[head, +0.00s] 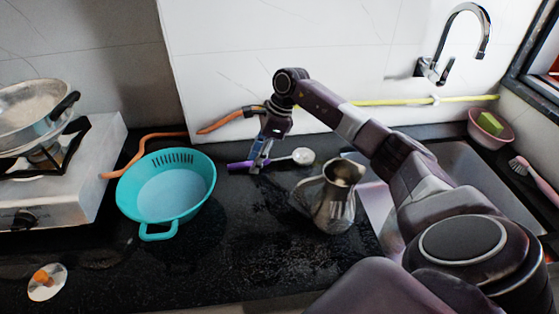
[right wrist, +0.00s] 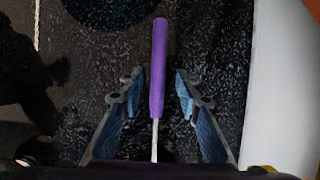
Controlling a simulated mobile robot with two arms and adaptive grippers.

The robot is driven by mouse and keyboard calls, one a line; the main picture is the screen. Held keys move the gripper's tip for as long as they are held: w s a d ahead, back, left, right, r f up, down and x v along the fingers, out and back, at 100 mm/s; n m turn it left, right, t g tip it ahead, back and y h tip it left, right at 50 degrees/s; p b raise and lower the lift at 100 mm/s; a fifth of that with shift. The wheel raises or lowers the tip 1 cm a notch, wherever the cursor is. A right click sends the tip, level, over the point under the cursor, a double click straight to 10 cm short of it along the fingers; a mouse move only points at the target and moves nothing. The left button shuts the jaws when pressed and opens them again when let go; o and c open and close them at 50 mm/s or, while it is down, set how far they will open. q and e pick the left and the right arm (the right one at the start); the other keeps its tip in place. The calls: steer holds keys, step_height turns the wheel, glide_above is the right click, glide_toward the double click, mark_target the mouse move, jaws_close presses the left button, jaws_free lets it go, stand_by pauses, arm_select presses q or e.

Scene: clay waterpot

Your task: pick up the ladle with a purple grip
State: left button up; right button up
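The ladle lies on the black counter near the back wall, with its purple grip (head: 240,165) to the left and its pale round bowl (head: 303,156) to the right. In the right wrist view the purple grip (right wrist: 158,70) stands between the fingers, with a thin metal shaft below it. My right gripper (head: 258,165) reaches down over the ladle near where the grip meets the shaft. Its fingers are open (right wrist: 155,85), with a gap on both sides of the grip. The ladle's bowl is out of the right wrist view. My left gripper is not in view.
A teal colander (head: 165,190) is to the left. A stove (head: 85,160) with a pan (head: 30,112) stands at far left. A sink (head: 450,165) is at right. The front counter is mostly clear.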

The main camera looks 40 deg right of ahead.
jaws_close()
steer(key=shift+r, duration=0.1)
step_height(320, 180, up, 20)
steer(key=p, duration=1.3)
